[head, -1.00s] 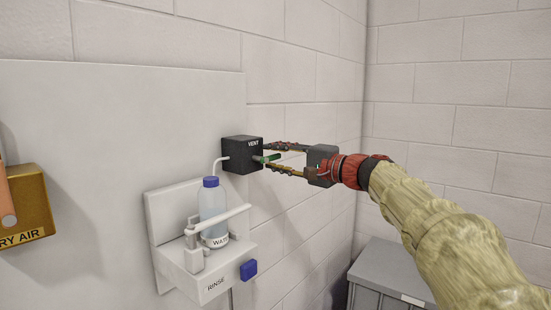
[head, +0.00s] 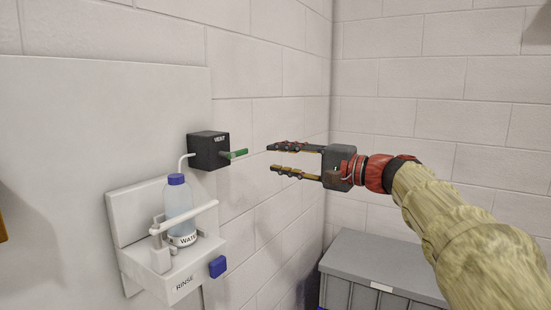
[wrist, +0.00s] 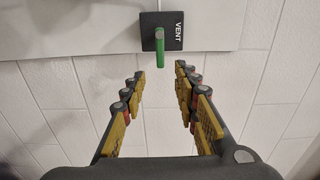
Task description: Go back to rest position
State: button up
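My gripper (head: 271,159) is open and empty, to the right of the black VENT box (head: 208,151) in the head view. A green lever (head: 234,154) sticks out of the box toward my gripper, with a clear gap between them. In the wrist view, the two fingers (wrist: 158,84) are spread apart. The VENT box (wrist: 176,31) and its green lever (wrist: 159,48) show beyond the fingertips, and the lever lies outside them.
A RINSE holder (head: 190,265) with a WATER bottle (head: 178,203), a white bar and a blue button (head: 217,266) is on the panel below the VENT box. A grey bin (head: 375,262) stands below my arm. White block walls enclose the corner.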

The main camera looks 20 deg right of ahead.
dwell(0.3)
jog(key=s+f+g+h+b, duration=0.1)
jog(key=s+f+g+h, duration=0.15)
jog(key=f, duration=0.85)
jog(key=s+f+g+h, duration=0.2)
jog(key=s+f+g, duration=0.1)
jog(key=f, duration=0.8)
jog(key=s+a+f+n+g+h+b, duration=0.1)
jog(key=s+a+f+n+h+b, duration=0.1)
jog(key=s+f, duration=0.6)
jog(key=s+a+f+n+g+h+b, duration=0.1)
jog(key=s+a+f+n+h+b, duration=0.1)
jog(key=s+f+n+b, duration=0.3)
jog(key=s+a+f+n+g+h+b, duration=0.1)
jog(key=s+a+f+n+h+b, duration=0.1)
jog(key=s+f, duration=1.1)
jog(key=shift+a+f+n+b, duration=0.3)
jog(key=shift+a+n+b, duration=0.35)
jog(key=shift+a+n, duration=0.2)
